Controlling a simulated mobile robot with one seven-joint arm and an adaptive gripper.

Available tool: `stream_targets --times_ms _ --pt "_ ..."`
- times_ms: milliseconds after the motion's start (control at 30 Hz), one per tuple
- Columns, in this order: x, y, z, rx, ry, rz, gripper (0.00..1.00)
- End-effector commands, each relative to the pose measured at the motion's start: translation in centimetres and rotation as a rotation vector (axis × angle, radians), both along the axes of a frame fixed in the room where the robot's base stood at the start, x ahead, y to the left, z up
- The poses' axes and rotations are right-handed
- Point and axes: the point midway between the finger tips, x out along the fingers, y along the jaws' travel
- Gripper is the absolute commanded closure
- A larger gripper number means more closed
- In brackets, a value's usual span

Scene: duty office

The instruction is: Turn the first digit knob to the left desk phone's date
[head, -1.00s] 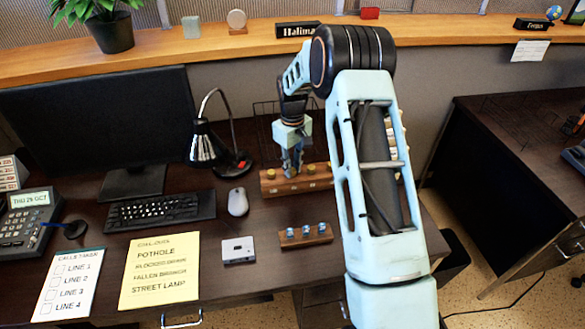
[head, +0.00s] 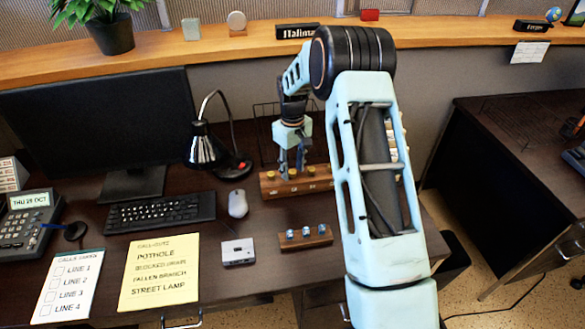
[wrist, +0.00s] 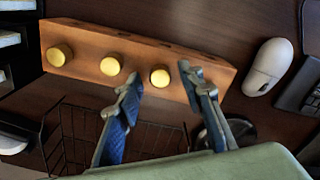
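In the wrist view, three yellow knobs show: one at the left end (wrist: 60,54), a middle one (wrist: 110,65), and one between my fingertips (wrist: 160,77). The left desk phone (head: 28,222) has a lit display (head: 30,199) that seems to read THU 29 OCT.
A smaller wooden block (head: 318,236) with blue knobs lies in front. A mouse (head: 237,203), keyboard (head: 160,212), lamp (head: 207,150) and small grey box (head: 238,252) are to the left. A wire basket (wrist: 75,135) stands close to my fingers.

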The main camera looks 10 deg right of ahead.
Motion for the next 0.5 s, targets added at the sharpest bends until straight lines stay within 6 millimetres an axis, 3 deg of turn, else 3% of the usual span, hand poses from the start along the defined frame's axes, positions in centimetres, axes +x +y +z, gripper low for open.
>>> stream_targets --times_ms 500 --pt "0.1 0.0 9.6 0.0 -0.004 0.0 0.65"
